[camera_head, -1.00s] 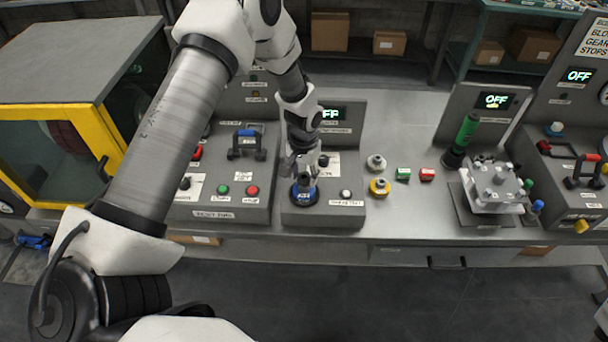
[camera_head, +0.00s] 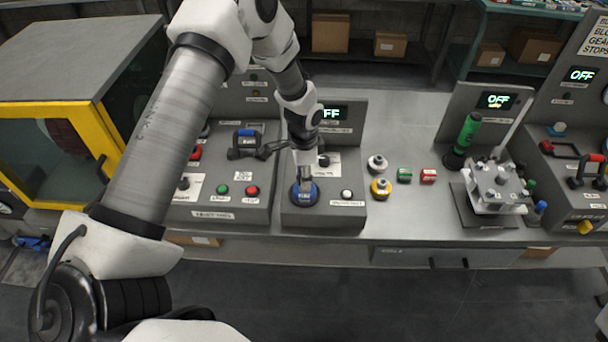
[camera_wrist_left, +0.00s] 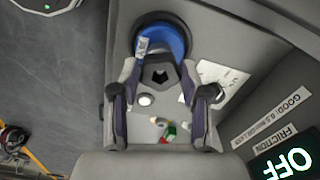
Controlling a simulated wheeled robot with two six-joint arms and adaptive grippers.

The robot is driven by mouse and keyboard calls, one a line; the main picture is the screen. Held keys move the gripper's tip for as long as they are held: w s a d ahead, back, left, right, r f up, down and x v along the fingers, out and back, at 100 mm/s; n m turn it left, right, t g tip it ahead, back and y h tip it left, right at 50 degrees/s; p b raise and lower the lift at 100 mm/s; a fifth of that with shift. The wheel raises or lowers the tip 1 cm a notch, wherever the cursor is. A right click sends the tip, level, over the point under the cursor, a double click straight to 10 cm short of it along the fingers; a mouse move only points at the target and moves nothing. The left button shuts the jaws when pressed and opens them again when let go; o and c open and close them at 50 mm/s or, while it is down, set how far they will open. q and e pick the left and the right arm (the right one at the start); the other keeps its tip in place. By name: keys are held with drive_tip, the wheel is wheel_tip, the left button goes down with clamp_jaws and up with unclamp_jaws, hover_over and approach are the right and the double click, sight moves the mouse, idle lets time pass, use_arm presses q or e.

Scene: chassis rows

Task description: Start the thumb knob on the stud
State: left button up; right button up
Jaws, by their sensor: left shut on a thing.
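My left gripper (camera_head: 304,178) points down over a blue round fitting (camera_head: 305,195) with a dark rim, on the front of the middle grey panel. In the left wrist view, the fingers are closed in on a small dark grey piece (camera_wrist_left: 160,74) with a five-sided centre, which I take for the thumb knob. It covers part of the blue fitting (camera_wrist_left: 176,36). A small pale tag-like part (camera_wrist_left: 142,47) shows by the fitting. I cannot make out the stud, nor whether the knob touches it. My right gripper is not in view.
A white button (camera_head: 347,194) sits right of the blue fitting. The left panel has a green button (camera_head: 222,190) and a red button (camera_head: 252,190). Right of the middle panel stand a silver knob (camera_head: 377,163), a yellow one (camera_head: 381,188) and small green and red blocks.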

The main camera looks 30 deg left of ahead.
use_arm(q)
drive_tip(key=o, duration=1.1)
drive_tip(key=shift+c, duration=0.2)
wheel_tip(320, 180, up, 12)
